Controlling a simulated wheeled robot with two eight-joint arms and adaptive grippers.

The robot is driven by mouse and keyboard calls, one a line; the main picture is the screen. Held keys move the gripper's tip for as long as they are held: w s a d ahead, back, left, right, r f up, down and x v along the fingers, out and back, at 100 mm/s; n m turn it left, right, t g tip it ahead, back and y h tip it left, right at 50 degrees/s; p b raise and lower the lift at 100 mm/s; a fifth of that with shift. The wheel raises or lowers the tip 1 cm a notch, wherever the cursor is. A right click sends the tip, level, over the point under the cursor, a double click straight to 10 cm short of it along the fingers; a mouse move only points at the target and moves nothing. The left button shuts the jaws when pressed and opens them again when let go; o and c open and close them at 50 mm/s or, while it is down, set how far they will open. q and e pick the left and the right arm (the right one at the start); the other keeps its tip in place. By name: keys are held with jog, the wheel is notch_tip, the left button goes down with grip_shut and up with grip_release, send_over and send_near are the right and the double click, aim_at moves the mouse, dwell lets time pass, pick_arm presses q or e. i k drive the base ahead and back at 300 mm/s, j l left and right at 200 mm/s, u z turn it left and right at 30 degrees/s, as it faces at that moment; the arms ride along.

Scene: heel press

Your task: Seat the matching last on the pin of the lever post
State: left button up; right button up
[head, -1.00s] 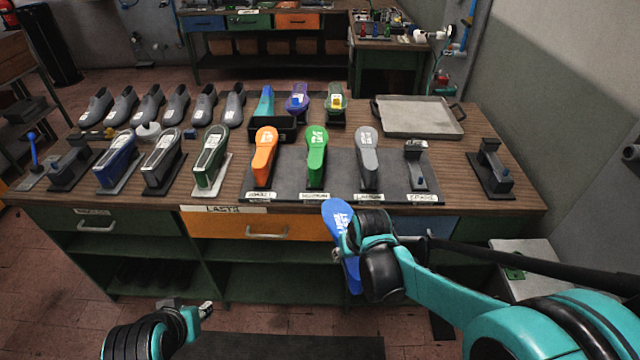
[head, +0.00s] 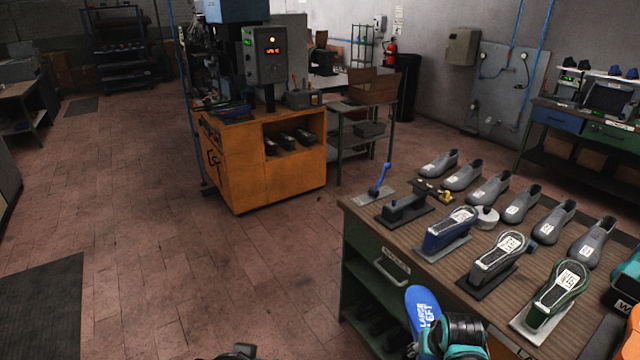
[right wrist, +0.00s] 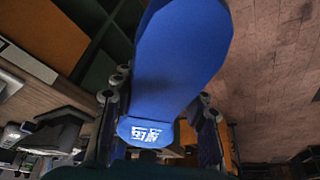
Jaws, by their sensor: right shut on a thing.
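A blue last (head: 424,312) with white lettering that reads "LARGE LEFT" is held by my right gripper (head: 450,335), in front of the bench's near left corner. In the right wrist view the blue last (right wrist: 180,65) lies between the two fingers, its white label near the palm. A small post with a blue lever (head: 380,181) stands on a grey plate at the bench's far left corner, apart from the last. I cannot make out its pin. A dark part of my left gripper (head: 238,352) just shows at the bottom edge; its fingers are not clear.
An orange machine cabinet (head: 240,170) stands behind at left.

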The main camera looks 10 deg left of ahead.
aim_at(387, 165)
jog(key=i+j+u, duration=0.45)
jog(key=u, duration=0.3)
jog(key=i+u, duration=0.35)
jog(key=i+j+z, duration=0.1)
jog(key=i+z, duration=0.25)
jog(key=i+j+z, duration=0.15)
jog(key=i+z, duration=0.2)
jog(key=i+j+z, duration=0.4)
jog(key=k+l, duration=0.05)
jog(key=l, duration=0.05)
